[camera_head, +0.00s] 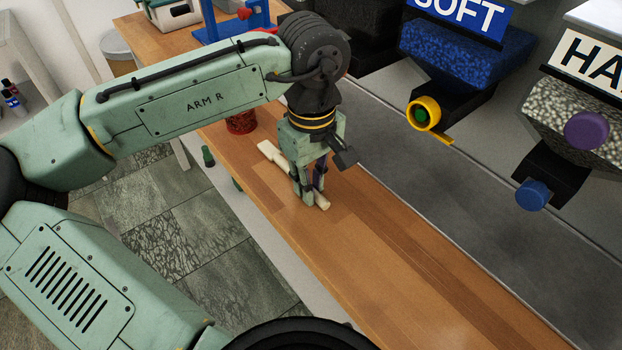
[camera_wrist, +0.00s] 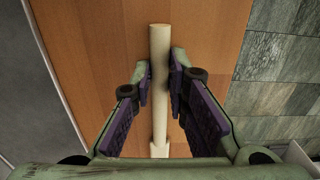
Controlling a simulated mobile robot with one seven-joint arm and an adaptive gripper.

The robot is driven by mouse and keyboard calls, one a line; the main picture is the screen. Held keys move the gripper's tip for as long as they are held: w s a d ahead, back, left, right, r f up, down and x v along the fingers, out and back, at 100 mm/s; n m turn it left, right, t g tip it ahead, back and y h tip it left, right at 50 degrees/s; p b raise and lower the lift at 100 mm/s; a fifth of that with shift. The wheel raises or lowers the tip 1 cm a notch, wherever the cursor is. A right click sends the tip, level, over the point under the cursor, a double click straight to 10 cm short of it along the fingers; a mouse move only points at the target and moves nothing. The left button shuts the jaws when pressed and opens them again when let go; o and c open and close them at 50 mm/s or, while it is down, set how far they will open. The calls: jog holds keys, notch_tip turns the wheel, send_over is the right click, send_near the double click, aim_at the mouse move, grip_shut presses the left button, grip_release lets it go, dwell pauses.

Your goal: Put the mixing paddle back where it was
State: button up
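The mixing paddle (camera_head: 270,154), a pale wooden stick with a flat end, lies along the wooden bench top. Its rounded handle also shows in the wrist view (camera_wrist: 159,45), running away from me. My gripper (camera_head: 311,196) points down over the handle near its end. The paddle's middle is partly hidden by the gripper. It looks at or very near the bench surface.
A red container (camera_head: 240,122) stands behind my forearm on the bench (camera_head: 420,290). A blue stand (camera_head: 222,28) is farther back. The near bench is clear.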

jog(key=o, duration=0.4)
jog(key=shift+r, duration=0.15)
notch_tip(320, 180, up, 12)
jog(key=shift+r+b, duration=0.1)
jog(key=shift+b, duration=0.5)
